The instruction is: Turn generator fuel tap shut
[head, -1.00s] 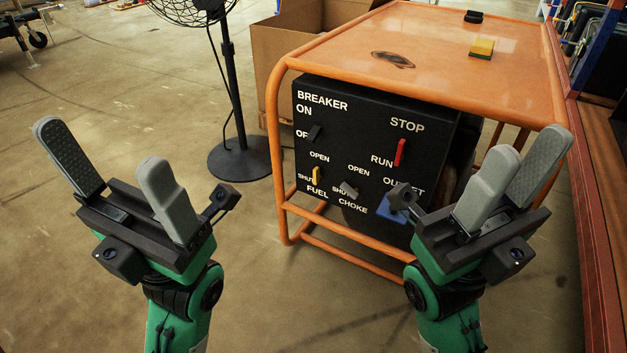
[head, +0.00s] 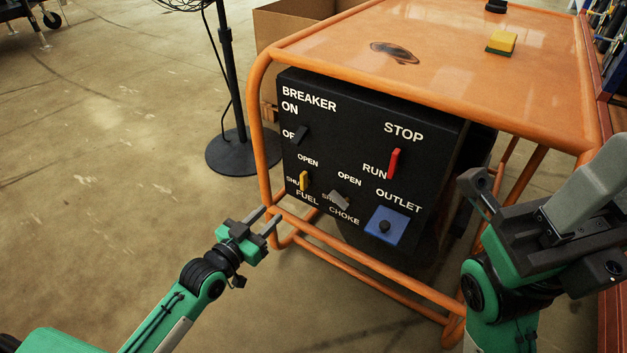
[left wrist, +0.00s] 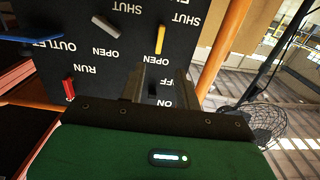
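The yellow fuel tap (head: 304,181) is on the black generator panel (head: 345,130), lower left, above the word FUEL. Its handle stands upright, toward OPEN, with SHUT to its left. It also shows in the left wrist view (left wrist: 160,40), where the panel appears upside down. My left gripper (head: 265,220) is open and empty, below and left of the tap, near the orange frame. In the left wrist view its fingers (left wrist: 149,78) point at the panel, apart from the tap. My right gripper (head: 603,185) is open and empty at the right edge, partly cut off.
The orange tube frame (head: 265,130) surrounds the panel. Beside the tap are the grey choke lever (head: 340,199), black breaker switch (head: 300,135), red run switch (head: 394,163) and blue outlet (head: 386,227). A fan stand (head: 232,100) stands behind left.

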